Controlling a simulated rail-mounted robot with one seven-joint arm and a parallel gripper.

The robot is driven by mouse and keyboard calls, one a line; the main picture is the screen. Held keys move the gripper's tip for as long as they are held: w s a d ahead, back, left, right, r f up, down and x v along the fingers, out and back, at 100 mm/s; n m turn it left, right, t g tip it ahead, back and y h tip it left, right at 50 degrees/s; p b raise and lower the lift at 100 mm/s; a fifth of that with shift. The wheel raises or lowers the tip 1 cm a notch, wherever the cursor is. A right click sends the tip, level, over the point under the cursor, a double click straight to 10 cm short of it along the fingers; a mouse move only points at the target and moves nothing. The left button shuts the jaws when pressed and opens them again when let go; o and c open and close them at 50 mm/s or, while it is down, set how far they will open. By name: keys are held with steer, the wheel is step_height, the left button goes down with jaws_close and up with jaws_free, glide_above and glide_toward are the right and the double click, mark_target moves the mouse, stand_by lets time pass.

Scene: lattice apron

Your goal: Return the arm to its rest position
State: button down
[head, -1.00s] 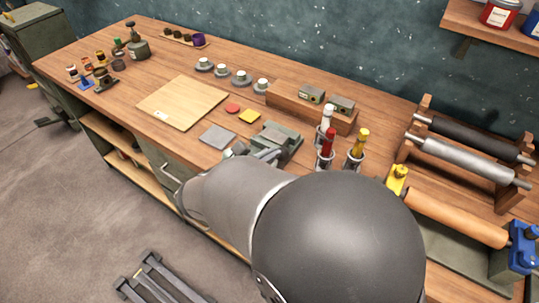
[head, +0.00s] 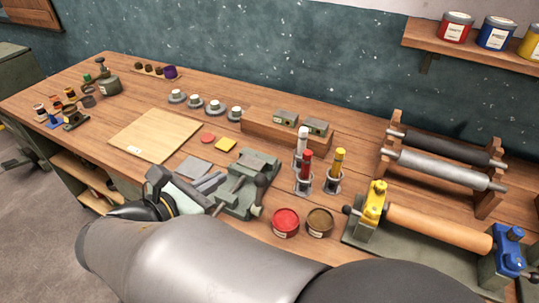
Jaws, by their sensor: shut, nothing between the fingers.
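My arm enters the head view from the bottom edge and reaches left across the front of the workbench (head: 90,115). My gripper (head: 208,184) is at the bench's front edge, pointing right toward the grey-green vise (head: 247,186). It is shut with nothing in it. The arm's dark wrist and pale forearm hide part of the bench front. I cannot tell whether the fingertips touch the vise or are only in front of it.
A grey square plate (head: 193,168) lies just behind the gripper, and a wooden board (head: 155,134) farther left. Open red (head: 286,222) and brown (head: 319,222) tins stand right of the vise. Bottles (head: 304,172) in holders and a roller press (head: 440,228) are farther right.

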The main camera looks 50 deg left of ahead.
steer(key=shift+s+r, duration=0.2)
steer(key=shift+r, duration=0.15)
stand_by(0.3)
steer(key=w+d+f+m+g+h, duration=0.3)
steer(key=w+d+m+g+h, duration=0.3)
steer(key=w+d+m, duration=0.9)
steer(key=w+d+f+m+g+h, duration=0.1)
steer(key=w+d+g, duration=0.15)
steer(key=d, duration=0.65)
steer(key=w+d+f+m+g+h, duration=0.1)
steer(key=w+d+h, duration=0.15)
steer(key=d, duration=0.65)
steer(key=s+d+f+m+g+y, duration=0.2)
steer(key=s+d+m+y, duration=0.1)
steer(key=d+m, duration=0.6)
steer(key=s+d+f+m+g+y, duration=0.2)
steer(key=s+d+f+m+y, duration=0.1)
steer(key=d+m, duration=0.6)
steer(key=shift+s+d+f+m, duration=0.3)
steer(key=shift+s+m, duration=0.45)
steer(key=shift+m, duration=0.35)
